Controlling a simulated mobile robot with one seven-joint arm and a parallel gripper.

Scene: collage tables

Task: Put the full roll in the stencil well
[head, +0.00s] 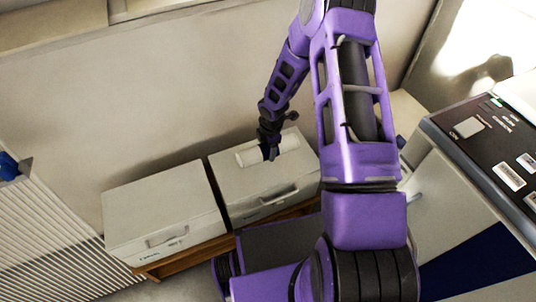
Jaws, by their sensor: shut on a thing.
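A white roll (287,144) lies lengthwise in my gripper (270,153), over the top of the right-hand white box. My gripper points down and is shut around the middle of the roll, with both ends sticking out to the sides. I cannot tell whether the roll touches the box top or hangs just above it. I cannot make out whether the roll is full. No stencil well can be clearly picked out in this view.
Two white boxes with front handles, a left one (160,207) and a right one (243,190), stand side by side on a low wooden bench (188,261) by the wall. A dark labelled panel (490,150) is at the right. The left box's top is clear.

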